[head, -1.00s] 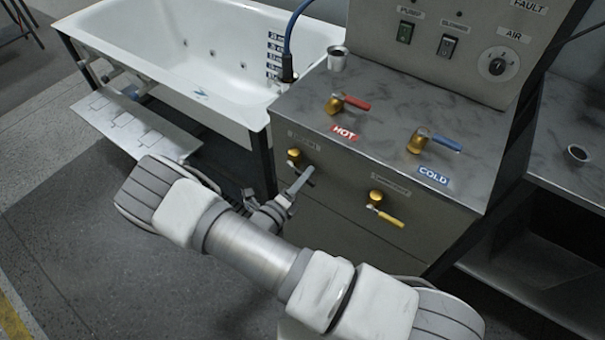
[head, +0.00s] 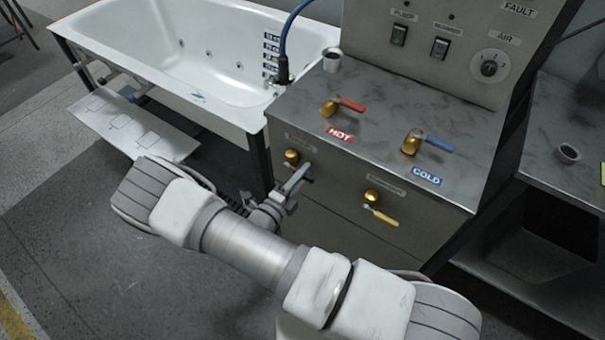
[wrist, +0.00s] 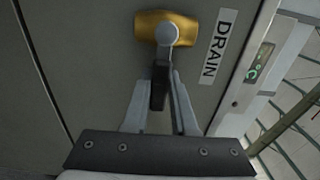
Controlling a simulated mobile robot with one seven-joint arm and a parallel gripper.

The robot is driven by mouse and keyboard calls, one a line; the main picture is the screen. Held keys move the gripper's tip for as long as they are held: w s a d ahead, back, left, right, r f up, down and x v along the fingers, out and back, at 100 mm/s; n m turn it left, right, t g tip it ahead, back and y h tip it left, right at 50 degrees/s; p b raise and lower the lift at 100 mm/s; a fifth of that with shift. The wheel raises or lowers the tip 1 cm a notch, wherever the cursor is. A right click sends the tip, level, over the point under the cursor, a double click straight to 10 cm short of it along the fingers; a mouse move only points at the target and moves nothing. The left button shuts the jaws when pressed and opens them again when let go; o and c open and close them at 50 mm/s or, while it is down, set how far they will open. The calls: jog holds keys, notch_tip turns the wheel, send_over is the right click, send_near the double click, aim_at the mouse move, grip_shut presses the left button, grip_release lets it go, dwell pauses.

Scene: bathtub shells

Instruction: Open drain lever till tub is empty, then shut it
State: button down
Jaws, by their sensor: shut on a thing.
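The drain valve has a gold body (head: 291,157) on the cabinet front, below the HOT tap. In the wrist view its gold body (wrist: 167,28) sits beside a DRAIN label (wrist: 215,47). Its dark lever (wrist: 159,88) runs from the grey hub toward my gripper. My gripper (wrist: 160,95) is shut on this lever, with a finger on each side; it also shows at the cabinet in the head view (head: 297,182). The white tub (head: 190,62) stands at the left, with a level scale (head: 270,58) inside. I see no clear water surface in it.
The red HOT tap (head: 341,104) and blue COLD tap (head: 428,142) are on the countertop. A yellow-handled valve (head: 380,214) is right of the drain valve. A metal cup (head: 332,61) and a dark hose (head: 284,40) stand near the tub. The left floor is open.

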jog(key=c, duration=0.7)
grip_release()
jog(key=v, duration=1.7)
jog(key=shift+s+a, duration=0.15)
jog(key=shift+s, duration=0.1)
jog(key=shift+w+r, duration=0.1)
